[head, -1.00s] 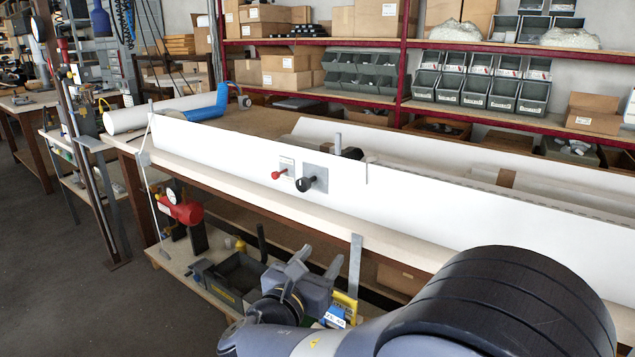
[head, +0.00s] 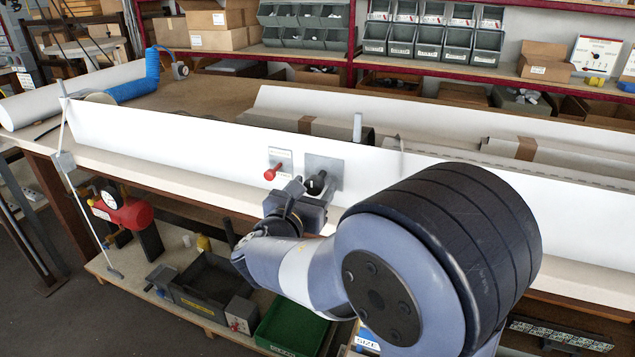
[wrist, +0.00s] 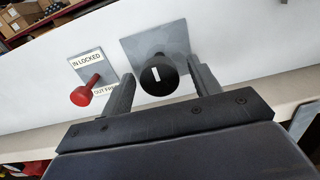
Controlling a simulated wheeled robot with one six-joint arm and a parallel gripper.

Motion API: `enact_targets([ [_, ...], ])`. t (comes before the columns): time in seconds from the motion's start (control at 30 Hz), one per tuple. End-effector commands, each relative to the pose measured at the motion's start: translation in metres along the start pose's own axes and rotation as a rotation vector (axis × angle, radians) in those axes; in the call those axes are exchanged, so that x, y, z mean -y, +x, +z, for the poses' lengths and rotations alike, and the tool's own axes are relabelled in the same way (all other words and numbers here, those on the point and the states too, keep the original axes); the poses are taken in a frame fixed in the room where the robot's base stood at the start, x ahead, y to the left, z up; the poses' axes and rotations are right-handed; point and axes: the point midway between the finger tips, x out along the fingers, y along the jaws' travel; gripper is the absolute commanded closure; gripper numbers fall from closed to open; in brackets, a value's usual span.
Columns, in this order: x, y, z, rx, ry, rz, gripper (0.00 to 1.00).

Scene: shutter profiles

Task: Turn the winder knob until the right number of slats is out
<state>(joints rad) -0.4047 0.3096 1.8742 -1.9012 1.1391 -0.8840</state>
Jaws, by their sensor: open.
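The black winder knob (wrist: 158,76) sticks out from a grey square plate (wrist: 154,40) on a long white panel. A white mark stands on its face, close to upright. In the head view the knob (head: 316,184) shows just beyond my gripper. My gripper (wrist: 161,78) is open, with one finger on each side of the knob; I cannot tell if either finger touches it. A red plunger (wrist: 86,92) sits left of the knob on a plate lettered "IN LOCKED"; the lower words are partly hidden. No slats can be made out for certain.
The white panel (head: 200,140) runs along the bench. A grey upright post (head: 357,127) stands behind it near the knob. Below are a red gauged device (head: 125,214) and a green bin (head: 292,326). Shelves with bins fill the back.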

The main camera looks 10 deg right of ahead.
Motion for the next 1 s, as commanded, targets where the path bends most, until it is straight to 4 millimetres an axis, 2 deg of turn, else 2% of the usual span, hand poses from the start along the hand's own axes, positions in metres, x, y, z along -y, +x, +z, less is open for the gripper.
enact_targets([
  [0.1,0.001,0.018,-0.001,0.000,0.000,-0.003,0.41],
  [0.23,0.000,0.028,0.000,0.000,0.000,-0.001,0.41],
  [0.57,0.000,0.032,0.000,0.000,-0.001,0.001,0.41],
  [1.0,0.000,0.032,0.000,0.000,-0.001,0.001,0.76],
])
